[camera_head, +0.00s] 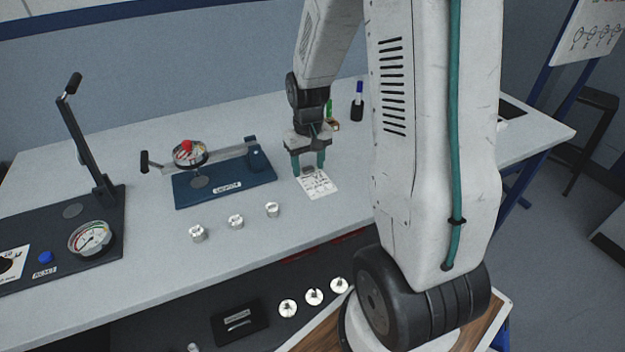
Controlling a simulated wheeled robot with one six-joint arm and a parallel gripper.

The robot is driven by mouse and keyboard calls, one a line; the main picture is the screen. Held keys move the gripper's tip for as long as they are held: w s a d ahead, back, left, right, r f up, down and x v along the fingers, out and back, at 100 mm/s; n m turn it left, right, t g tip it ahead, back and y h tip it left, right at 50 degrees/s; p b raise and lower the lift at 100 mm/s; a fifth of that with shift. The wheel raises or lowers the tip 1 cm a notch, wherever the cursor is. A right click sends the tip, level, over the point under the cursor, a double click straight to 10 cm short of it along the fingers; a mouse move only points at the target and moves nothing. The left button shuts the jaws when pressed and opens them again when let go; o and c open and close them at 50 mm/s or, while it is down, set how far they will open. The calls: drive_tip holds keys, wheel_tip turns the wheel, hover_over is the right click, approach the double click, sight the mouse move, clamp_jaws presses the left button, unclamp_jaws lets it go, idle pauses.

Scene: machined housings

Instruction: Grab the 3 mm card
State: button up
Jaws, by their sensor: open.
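A white card (319,186) with small dark markings lies flat on the table, right of the blue fixture. Its markings are too small to read, so I cannot tell whether it is the 3 mm card. My gripper (308,165) points down over the card's far edge, its two teal fingers apart. A small grey thing (308,170) shows between the fingertips; I cannot tell whether it is on the card or touches the fingers.
A blue fixture (222,187) with a dial stands left of the card. Several small metal housings (236,222) sit in front of it. A black press base (105,250) with a gauge is at far left. My arm hides the table's right part.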

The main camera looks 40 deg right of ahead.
drive_tip(key=c, duration=1.1)
